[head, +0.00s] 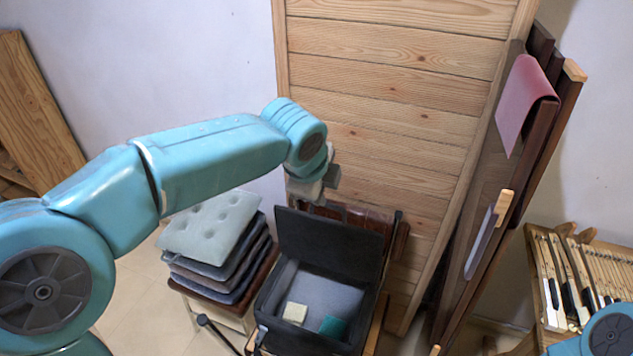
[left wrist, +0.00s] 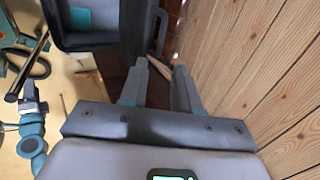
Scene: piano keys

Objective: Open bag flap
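The black bag (head: 267,300) stands open in the head view, its grey inside showing. Its flap (head: 328,246) is raised and leans back at the far side. A cream block (head: 295,313) and a teal block (head: 333,327) lie inside. My left gripper (head: 314,190) is just above the top edge of the flap. In the left wrist view, the two fingers of my left gripper (left wrist: 161,75) are apart with nothing seen between them. The flap (left wrist: 137,30) is beside the left finger; whether they touch is unclear. My right gripper is out of view.
A stack of cushions (head: 215,225) is left of the bag. A wooden panel (head: 390,110) rises close behind it. Dark boards with a pink cloth (head: 525,100) lean at right. Piano keys (head: 590,275) lie at far right, near my right arm.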

